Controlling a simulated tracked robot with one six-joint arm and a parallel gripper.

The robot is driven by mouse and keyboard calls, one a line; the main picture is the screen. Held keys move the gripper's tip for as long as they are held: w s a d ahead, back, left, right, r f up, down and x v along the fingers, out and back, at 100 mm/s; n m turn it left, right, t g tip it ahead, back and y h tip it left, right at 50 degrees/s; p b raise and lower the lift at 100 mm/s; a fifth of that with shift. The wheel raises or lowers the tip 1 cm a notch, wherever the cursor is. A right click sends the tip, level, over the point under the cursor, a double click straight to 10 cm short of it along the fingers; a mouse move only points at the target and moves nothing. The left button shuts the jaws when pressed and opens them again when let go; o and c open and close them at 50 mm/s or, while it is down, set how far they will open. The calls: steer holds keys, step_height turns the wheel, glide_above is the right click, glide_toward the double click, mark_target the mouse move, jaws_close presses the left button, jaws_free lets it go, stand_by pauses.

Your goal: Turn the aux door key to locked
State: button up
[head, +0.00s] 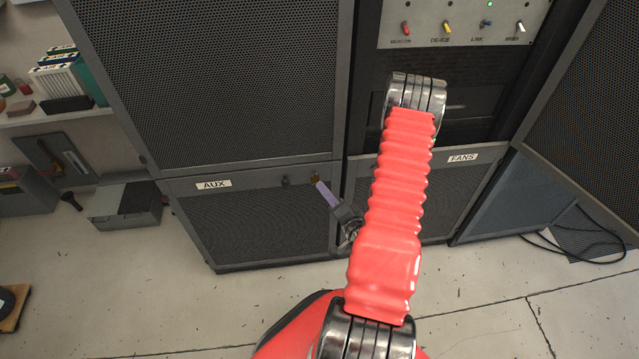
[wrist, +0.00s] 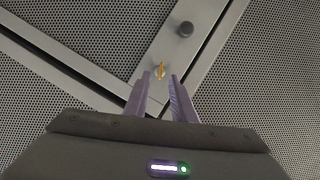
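The aux door (head: 255,225) is the low perforated grey panel marked AUX, and it looks shut. A small brass key (wrist: 160,71) sits in the metal strip on this door. In the wrist view its bow looks narrow and points along the picture's vertical. My gripper (wrist: 160,75) is open, with its two purple fingertips just short of the key and one to each side of its line. Nothing is between the fingers. In the head view my gripper (head: 319,183) reaches the door's upper right corner, and the key is hard to make out there.
A dark round knob (wrist: 185,29) is close beside the key. The FANS panel (head: 455,185) is to the right, below a row of switches (head: 462,27). A grey box (head: 125,203) and a shelf (head: 60,118) are at left. Cables (head: 580,250) lie on the floor at right.

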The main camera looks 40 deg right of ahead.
mark_target(316, 177)
steer(key=shift+x, duration=2.5)
jaws_close()
